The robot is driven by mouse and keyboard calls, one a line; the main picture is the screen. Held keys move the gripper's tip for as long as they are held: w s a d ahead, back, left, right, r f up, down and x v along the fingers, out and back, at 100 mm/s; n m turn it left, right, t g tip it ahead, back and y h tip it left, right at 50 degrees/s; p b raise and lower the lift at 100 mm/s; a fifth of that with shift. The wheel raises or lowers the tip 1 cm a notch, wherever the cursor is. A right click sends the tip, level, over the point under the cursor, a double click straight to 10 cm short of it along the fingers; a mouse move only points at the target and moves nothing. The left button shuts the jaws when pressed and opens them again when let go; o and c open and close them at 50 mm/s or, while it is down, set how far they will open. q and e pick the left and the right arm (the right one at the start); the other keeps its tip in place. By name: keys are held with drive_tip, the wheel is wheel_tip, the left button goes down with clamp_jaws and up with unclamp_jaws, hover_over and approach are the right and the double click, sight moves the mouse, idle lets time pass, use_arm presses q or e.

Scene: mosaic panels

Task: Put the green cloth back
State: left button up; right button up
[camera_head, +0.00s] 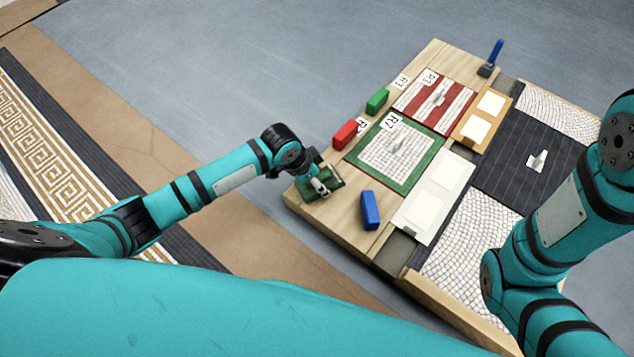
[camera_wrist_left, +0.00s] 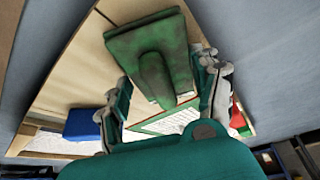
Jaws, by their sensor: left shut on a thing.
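The green cloth (camera_head: 333,177) shows as a dark green, mottled rectangular pad with a rounded raised grip. It is at the near left corner of the wooden board (camera_head: 296,198); I cannot tell whether it touches the wood. My left gripper (camera_head: 321,186) is shut on it. In the left wrist view the cloth (camera_wrist_left: 186,50) lies beyond the fingers of my left gripper (camera_wrist_left: 165,95), with its grip between them. My right arm comes in at the right, but its gripper is out of view.
Red (camera_head: 345,134), green (camera_head: 377,100) and blue (camera_head: 370,210) blocks stand on the board. A green-framed mosaic panel (camera_head: 437,151) and a red-striped panel (camera_head: 464,96) lie beside them. A blue-handled tool (camera_head: 495,55) stands at the far end. Grey floor surrounds the board.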

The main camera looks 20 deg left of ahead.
use_arm(q)
drive_tip(key=shift+r, duration=0.1)
drive_tip(key=o, duration=1)
